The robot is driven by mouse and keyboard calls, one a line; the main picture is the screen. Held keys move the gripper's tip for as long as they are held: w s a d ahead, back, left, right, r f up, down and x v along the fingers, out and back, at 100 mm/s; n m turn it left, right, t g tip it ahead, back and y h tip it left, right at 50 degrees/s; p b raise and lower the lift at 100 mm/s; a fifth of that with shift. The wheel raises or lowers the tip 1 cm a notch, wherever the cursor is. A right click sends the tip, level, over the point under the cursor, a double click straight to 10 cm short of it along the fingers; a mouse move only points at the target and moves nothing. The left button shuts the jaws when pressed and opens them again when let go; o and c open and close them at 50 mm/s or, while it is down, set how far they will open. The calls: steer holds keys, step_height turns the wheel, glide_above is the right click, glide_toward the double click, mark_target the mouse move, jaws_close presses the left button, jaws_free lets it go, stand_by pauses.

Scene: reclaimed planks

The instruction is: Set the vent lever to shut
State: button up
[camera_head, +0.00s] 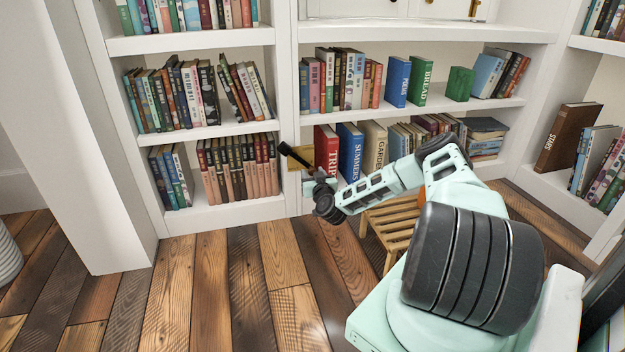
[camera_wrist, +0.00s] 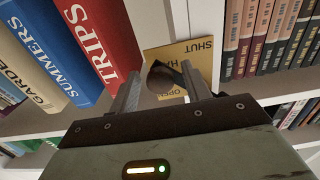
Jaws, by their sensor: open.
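The yellow vent plate (camera_head: 296,162) is on the white upright between the shelf bays, left of the red TRIPS book. In the wrist view the plate (camera_wrist: 182,53) shows SHUT at its upper right, a partly covered middle word and OPEN low down near my fingers. The dark vent lever (camera_wrist: 162,80) shows its rounded part between my fingers. My gripper (camera_wrist: 160,88) is open, with one finger on each side of it; contact cannot be told. In the head view my gripper (camera_head: 318,180) is at the plate, and the lever's exact setting is unclear.
The red TRIPS book (camera_head: 326,150) and blue SUMMERS book (camera_head: 350,152) stand close to the right of the plate. A row of brown and pink books (camera_head: 238,168) fills the shelf to its left. A slatted wooden stool (camera_head: 392,228) stands below my arm.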

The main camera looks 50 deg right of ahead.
steer(key=shift+w+d, duration=0.25)
steer(key=shift+w, duration=0.15)
jaws_close()
steer(key=shift+r+p, duration=0.15)
steer(key=shift+p, duration=0.15)
